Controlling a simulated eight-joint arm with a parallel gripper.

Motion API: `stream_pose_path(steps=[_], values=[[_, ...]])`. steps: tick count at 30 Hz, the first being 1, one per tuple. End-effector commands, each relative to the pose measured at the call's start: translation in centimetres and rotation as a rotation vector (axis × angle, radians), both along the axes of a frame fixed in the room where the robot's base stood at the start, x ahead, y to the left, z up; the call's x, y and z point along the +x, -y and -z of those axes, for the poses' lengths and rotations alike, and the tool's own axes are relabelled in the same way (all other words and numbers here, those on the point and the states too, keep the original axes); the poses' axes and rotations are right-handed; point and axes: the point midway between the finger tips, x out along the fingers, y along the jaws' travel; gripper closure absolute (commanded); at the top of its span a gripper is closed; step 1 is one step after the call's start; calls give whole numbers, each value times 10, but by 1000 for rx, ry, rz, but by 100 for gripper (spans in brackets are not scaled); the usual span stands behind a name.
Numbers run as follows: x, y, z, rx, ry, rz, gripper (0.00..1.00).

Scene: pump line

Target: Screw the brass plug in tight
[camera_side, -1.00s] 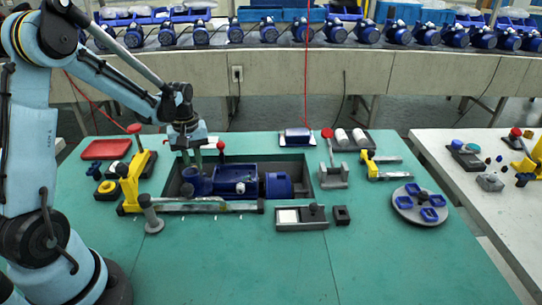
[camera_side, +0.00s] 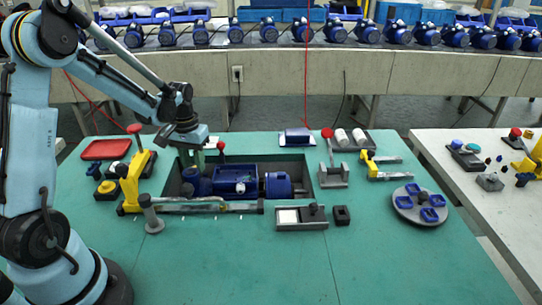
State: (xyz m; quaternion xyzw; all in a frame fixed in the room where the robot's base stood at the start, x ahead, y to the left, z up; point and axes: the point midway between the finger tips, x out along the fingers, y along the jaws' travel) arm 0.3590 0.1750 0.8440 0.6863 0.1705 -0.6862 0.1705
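A blue pump (camera_side: 235,176) lies in the recessed tray (camera_side: 308,190) in the green bench, with a round blue housing (camera_side: 198,183) at its left and a blue cylindrical body (camera_side: 277,184) at its right. My gripper (camera_side: 201,158) points down just above the left part of the pump. Its fingertips are small and overlap the pump's far side, so I cannot tell whether they are apart or closed. I cannot make out the brass plug; it is too small or hidden near my gripper.
A yellow clamp (camera_side: 131,185) and long bar stand along the tray's front left. A red-knobbed fixture (camera_side: 331,165), a grey block (camera_side: 302,217) and a round grey plate (camera_side: 419,203) stand to the right. The bench front is clear.

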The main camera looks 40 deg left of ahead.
Motion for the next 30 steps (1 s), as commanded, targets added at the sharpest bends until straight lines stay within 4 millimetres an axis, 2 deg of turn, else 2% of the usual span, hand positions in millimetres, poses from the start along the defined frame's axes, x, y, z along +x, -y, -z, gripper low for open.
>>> stream_pose_path(steps=[10, 24, 30], values=[[0, 0, -3, 0, 0, -2, 66], [0, 0, -37, 0, 0, -2, 66], [0, 0, -45, 0, 0, -2, 66]])
